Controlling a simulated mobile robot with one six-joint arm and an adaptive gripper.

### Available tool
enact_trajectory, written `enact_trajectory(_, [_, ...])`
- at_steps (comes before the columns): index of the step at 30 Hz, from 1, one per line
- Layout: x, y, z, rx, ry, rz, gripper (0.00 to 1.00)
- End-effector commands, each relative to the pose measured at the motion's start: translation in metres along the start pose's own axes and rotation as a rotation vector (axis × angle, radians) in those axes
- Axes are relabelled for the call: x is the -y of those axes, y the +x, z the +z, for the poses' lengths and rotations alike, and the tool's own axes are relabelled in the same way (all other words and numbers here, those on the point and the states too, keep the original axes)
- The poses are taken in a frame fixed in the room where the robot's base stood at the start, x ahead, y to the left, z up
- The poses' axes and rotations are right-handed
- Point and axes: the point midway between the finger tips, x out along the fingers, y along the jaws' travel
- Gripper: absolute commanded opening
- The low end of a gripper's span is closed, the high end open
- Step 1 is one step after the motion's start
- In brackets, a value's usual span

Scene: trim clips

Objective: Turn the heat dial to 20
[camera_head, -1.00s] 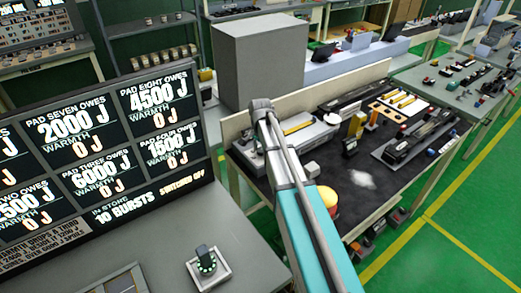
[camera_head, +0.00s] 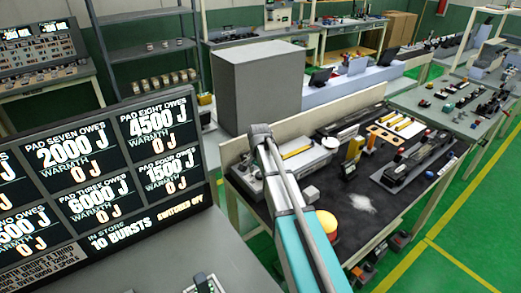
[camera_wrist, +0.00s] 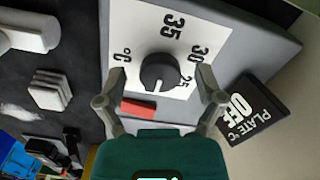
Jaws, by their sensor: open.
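The heat dial (camera_wrist: 160,71) is a dark round knob on a white scale plate (camera_wrist: 135,45) in the wrist view. The plate reads 35, 30, 25 and °C. A pale pointer line on the knob points toward the bottom of the picture, left of the printed 25; I see no printed 20. My gripper (camera_wrist: 161,78) is open, with one fingertip on each side of the knob in the picture. I cannot tell whether they touch it. A black display (camera_wrist: 252,110) beside the plate reads PLATE °C OFF. In the head view I cannot make out the dial or fingers.
A red block (camera_wrist: 138,108) shows just below the knob. A stacked pale block (camera_wrist: 50,90) lies on the dark mat at left. In the head view, a screen (camera_head: 100,180) stands left of my arm, and the dark-topped bench (camera_head: 300,190) holds several devices.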

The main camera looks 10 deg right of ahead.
Motion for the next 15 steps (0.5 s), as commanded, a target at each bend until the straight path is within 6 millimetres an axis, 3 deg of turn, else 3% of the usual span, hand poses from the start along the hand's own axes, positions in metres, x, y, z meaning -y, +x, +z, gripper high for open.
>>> enact_trajectory(15, [-0.0013,0.0,-0.0002,0.0,-0.313,0.0,0.87])
